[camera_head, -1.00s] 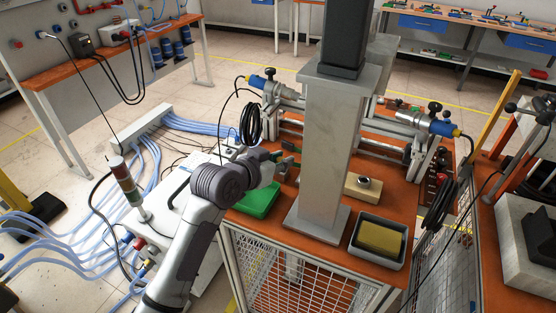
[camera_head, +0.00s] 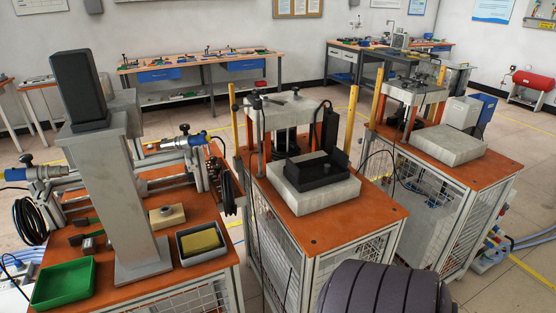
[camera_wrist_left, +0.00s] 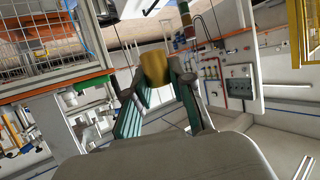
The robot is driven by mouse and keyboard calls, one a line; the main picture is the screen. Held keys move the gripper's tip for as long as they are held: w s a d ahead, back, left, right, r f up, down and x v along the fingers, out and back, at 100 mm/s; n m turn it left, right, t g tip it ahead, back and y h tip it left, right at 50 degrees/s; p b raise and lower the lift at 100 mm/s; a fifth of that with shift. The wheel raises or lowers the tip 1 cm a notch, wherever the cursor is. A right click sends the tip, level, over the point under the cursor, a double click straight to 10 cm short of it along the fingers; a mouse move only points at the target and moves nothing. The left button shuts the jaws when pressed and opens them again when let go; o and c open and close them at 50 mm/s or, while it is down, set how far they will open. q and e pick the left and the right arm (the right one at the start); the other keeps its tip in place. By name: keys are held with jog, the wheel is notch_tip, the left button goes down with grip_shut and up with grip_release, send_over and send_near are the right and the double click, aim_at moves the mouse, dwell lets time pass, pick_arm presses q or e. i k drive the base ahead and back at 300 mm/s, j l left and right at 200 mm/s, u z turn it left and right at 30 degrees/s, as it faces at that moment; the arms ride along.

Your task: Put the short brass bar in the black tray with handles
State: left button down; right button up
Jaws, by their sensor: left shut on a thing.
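My left gripper (camera_wrist_left: 158,80) shows only in the left wrist view, with its two greenish fingers shut on a short brass bar (camera_wrist_left: 154,65). The bar stands out past the fingertips, held in the air clear of any surface. In the head view, a black tray-like piece with raised ends (camera_head: 318,171) sits on a grey block on the middle bench. It looks like the black tray with handles, though its inside is hard to make out. The left gripper and bar are outside the head view. My right gripper is in neither view.
On the left bench are a green tray (camera_head: 63,284), a grey tray (camera_head: 202,257) with a yellow block and a tall grey column (camera_head: 126,200). Yellow posts (camera_head: 349,120) and a dark cable flank the middle bench's grey block (camera_head: 325,194). Its front orange top (camera_head: 345,224) is clear.

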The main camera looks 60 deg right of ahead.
aim_at(305, 178)
jog(key=k+l, duration=0.1)
jog(key=l, duration=0.6)
jog(key=k+l, duration=0.1)
jog(key=l, duration=0.6)
jog(key=k+l, duration=0.15)
jog(key=l, duration=0.55)
jog(key=k+l, duration=0.1)
jog(key=l, duration=0.6)
jog(key=k+l, duration=0.1)
jog(key=l, duration=0.65)
jog(key=j+z, duration=0.05)
